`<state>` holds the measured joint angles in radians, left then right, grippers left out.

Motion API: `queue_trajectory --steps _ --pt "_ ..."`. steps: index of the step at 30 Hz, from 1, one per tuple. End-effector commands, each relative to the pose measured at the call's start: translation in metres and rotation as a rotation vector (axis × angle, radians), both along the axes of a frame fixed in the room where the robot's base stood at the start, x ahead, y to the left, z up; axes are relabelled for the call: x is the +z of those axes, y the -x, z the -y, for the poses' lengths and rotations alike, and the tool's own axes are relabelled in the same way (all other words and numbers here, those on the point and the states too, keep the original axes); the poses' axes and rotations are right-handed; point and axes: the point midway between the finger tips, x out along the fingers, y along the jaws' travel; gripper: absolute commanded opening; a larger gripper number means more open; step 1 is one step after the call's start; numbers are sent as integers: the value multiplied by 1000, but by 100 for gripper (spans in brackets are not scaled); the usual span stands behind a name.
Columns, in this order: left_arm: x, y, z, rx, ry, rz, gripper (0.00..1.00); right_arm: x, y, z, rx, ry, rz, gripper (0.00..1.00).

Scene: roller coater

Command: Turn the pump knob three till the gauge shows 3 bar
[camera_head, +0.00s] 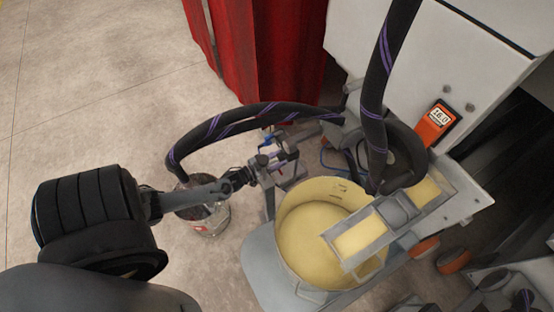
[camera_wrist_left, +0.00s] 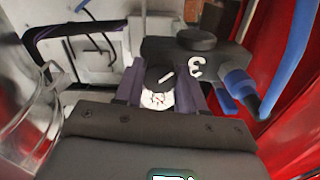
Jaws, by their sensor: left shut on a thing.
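My left gripper (camera_head: 275,165) reaches in from the left to the pump beside the yellow tub. In the left wrist view the gripper (camera_wrist_left: 160,95) has its two fingers on either side of a dark round knob (camera_wrist_left: 160,77) with a white pointer line, and is shut on it. A small white dial face (camera_wrist_left: 158,98) shows just in front of the knob; its reading is too small to tell. A white "3" (camera_wrist_left: 195,67) marks the black pump body (camera_wrist_left: 215,55) to the right of the knob. My right gripper is not in view.
A ribbed black hose with purple stripes (camera_head: 225,122) arches over my left wrist. A glass container (camera_head: 208,218) stands on the floor below the forearm. The yellow tub (camera_head: 300,195), an orange display (camera_head: 437,122) reading about 16.0 and a red curtain (camera_head: 260,60) surround the pump. Blue hose (camera_wrist_left: 240,85) sits close right.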

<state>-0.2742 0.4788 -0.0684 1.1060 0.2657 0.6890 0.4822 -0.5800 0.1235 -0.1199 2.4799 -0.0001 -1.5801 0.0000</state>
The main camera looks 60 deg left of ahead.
Motion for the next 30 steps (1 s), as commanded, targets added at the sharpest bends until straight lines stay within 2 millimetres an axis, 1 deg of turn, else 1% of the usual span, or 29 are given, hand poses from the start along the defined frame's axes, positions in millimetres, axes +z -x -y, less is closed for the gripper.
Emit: queue_trajectory --steps 5,21,30 --pt "1 0 0 -1 -107 -4 9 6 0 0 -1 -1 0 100" --pt "1 0 -1 0 -556 -10 9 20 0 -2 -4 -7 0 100" --pt "0 1 -2 0 -711 -13 9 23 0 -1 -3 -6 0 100"
